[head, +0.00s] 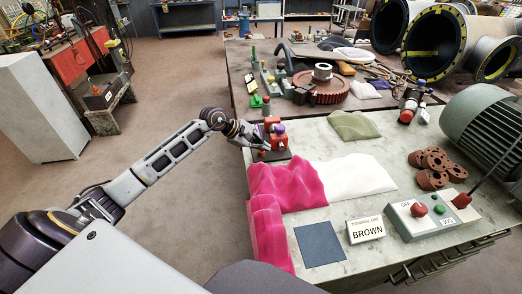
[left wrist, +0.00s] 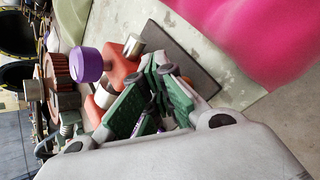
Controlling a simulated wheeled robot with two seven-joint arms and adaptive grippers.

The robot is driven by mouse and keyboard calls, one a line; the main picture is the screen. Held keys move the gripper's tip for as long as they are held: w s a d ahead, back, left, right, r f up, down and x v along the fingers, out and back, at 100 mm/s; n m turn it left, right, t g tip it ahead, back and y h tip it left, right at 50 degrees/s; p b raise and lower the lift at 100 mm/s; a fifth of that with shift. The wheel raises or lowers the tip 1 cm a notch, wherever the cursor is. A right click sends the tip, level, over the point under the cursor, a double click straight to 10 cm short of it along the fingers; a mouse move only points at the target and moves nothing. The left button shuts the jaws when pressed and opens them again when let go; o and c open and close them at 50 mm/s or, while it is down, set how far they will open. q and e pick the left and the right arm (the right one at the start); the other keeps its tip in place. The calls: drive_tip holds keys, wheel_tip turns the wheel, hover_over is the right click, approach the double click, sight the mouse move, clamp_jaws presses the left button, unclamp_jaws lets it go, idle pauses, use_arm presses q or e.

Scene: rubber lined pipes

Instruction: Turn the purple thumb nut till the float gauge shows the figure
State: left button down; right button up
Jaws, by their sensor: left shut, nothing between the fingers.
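The purple thumb nut (head: 279,129) sits on a small red fitting (head: 276,141) on a dark base plate at the table's left edge. In the left wrist view the purple nut (left wrist: 87,64) shows large at upper left, joined to the red body (left wrist: 122,66). My left gripper (head: 262,138) is at the fitting's left side in the head view. In the wrist view its green-padded fingers (left wrist: 160,85) are shut with nothing between them, close to the red body and apart from the nut. I cannot make out the float gauge or its figure. My right gripper is not in view.
A pink cloth (head: 285,187) and a white cloth (head: 356,175) lie in front of the fitting. A sign reading BROWN (head: 367,230), a switch box (head: 424,217), brown flanged parts (head: 431,167) and a green motor (head: 487,125) occupy the right. Floor left of the table is open.

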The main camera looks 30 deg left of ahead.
sight(262, 152)
use_arm(q)
drive_tip(key=shift+r, duration=0.1)
idle(0.4)
drive_tip(key=shift+r, duration=0.25)
drive_tip(key=shift+r+p, duration=0.3)
drive_tip(key=shift+r, duration=0.3)
drive_tip(key=shift+r, duration=0.4)
drive_tip(key=shift+r+p, duration=0.35)
drive_tip(key=shift+r, duration=1.2)
drive_tip(key=shift+r+p, duration=0.45)
drive_tip(key=shift+r, duration=0.15)
